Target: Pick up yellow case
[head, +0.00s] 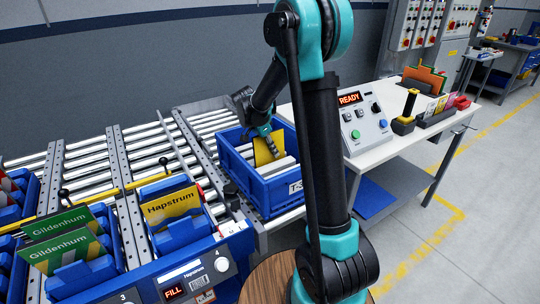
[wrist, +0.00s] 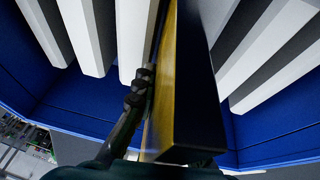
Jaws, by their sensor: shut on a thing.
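The yellow case (head: 264,153) stands upright in the blue tote (head: 250,182), among pale slats. My gripper (head: 271,142) reaches down into the tote from above and is shut on the case. In the wrist view one dark finger presses along the case's left side. The other finger is hidden behind the case.
The tote sits at the end of a roller conveyor (head: 90,152). To its left are blue bins with a yellow Hapstrum card (head: 172,205) and green Gildenhum cards (head: 62,238). At right a white bench (head: 410,138) carries a control box (head: 364,125) reading READY.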

